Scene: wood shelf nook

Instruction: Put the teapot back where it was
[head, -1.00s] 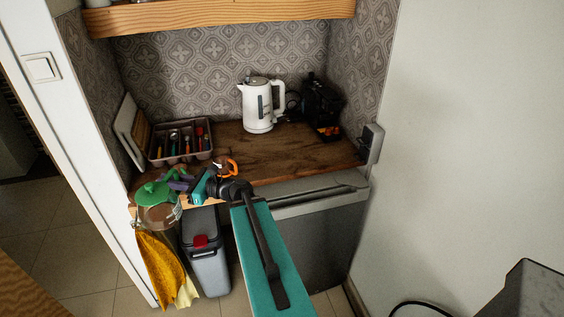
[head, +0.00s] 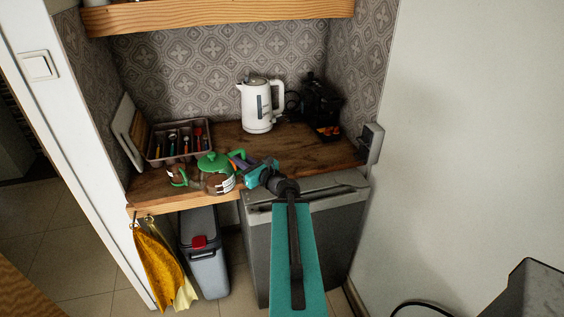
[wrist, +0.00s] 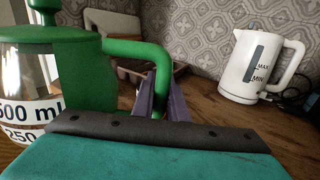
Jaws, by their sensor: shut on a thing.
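The teapot (head: 219,183) has a clear body with printed volume marks, a green lid and a green handle. In the head view it is upright over the front part of the wooden counter. Whether its base touches the wood I cannot tell. In the wrist view the teapot (wrist: 28,85) fills the left side, and its green handle runs down between my purple fingers. My gripper (head: 241,165) is to its right, shut on the handle; the fingers also show in the wrist view (wrist: 163,100).
A cutlery tray (head: 154,160), white kettle (head: 256,106) and black machine (head: 320,103) stand behind. The counter's right side (head: 325,155) is clear.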

